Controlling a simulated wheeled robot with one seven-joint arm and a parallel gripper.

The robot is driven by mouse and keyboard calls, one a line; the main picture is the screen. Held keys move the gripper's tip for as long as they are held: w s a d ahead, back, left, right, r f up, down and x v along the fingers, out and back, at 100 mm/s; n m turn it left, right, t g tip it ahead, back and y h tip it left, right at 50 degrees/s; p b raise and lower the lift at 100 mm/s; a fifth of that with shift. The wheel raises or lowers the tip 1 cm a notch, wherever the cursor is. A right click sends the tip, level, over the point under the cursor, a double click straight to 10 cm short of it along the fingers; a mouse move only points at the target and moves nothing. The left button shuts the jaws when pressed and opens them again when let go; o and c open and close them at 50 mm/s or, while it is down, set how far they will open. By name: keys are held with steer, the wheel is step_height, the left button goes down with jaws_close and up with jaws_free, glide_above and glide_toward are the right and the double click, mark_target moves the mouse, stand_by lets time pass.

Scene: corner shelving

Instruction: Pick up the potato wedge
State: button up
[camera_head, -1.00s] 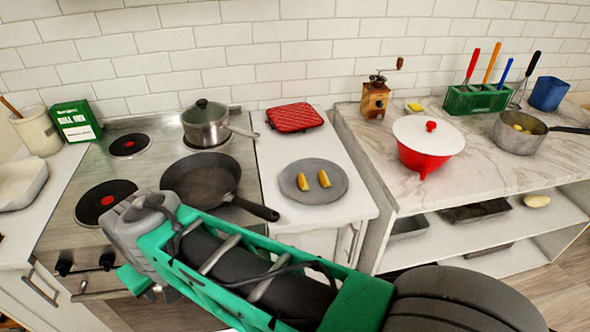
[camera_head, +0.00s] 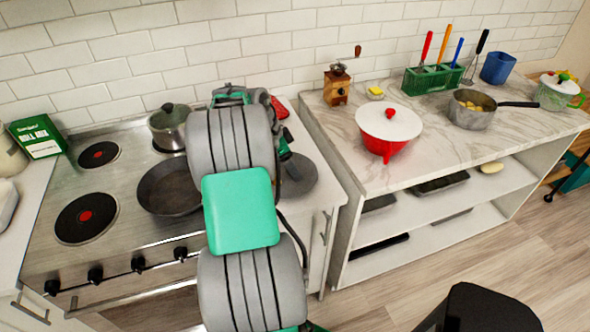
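No potato wedge shows at this moment; my arm covers the left part of the grey plate (camera_head: 301,182), whose visible right part is bare. The plate lies on the white counter right of the stove. My gripper (camera_head: 287,152) is mostly hidden behind my own arm links. Only dark and green parts near the wrist show, just above the plate's far left side. I cannot see its fingertips, whether it is open or shut, or whether it touches anything.
A black frying pan (camera_head: 168,188) and a lidded pot (camera_head: 168,128) stand on the stove left of my arm. A red trivet (camera_head: 279,108) is partly hidden behind my wrist. A red pot with white lid (camera_head: 388,136) and a wooden grinder (camera_head: 337,88) stand on the marble counter.

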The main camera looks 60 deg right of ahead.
steer(key=shift+x, duration=1.1)
steer(key=shift+c, duration=0.6)
steer(key=c, duration=1.3)
steer(key=shift+r, duration=0.15)
